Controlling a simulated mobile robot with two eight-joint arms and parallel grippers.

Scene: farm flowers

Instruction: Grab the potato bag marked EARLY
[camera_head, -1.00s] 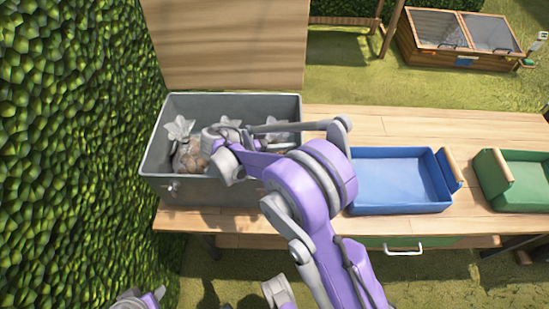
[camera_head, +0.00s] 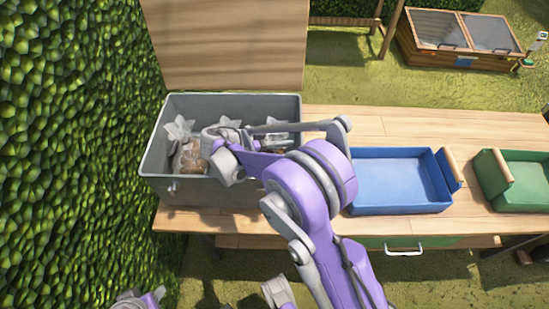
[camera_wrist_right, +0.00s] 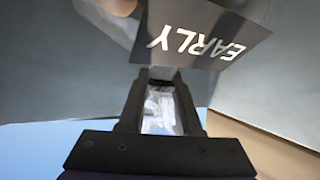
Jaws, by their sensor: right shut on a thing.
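The bag marked EARLY (camera_wrist_right: 205,38) shows in the right wrist view by its dark label with white letters, appearing upside down. My right gripper (camera_wrist_right: 160,75) is shut on the bag's clear, crinkled neck (camera_wrist_right: 160,108). In the head view, my right gripper (camera_head: 222,165) reaches down into the grey crate (camera_head: 222,190) and hides much of the bag it holds. Another clear bag of brown potatoes (camera_head: 188,158) stands just left of it in the crate.
The crate's walls stand close around the gripper, and a wooden board (camera_head: 230,45) rises behind it. A blue tray (camera_head: 395,180) and a green tray (camera_head: 525,178) stand to the right on the wooden table (camera_head: 400,125). A leafy hedge (camera_head: 70,140) is at left.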

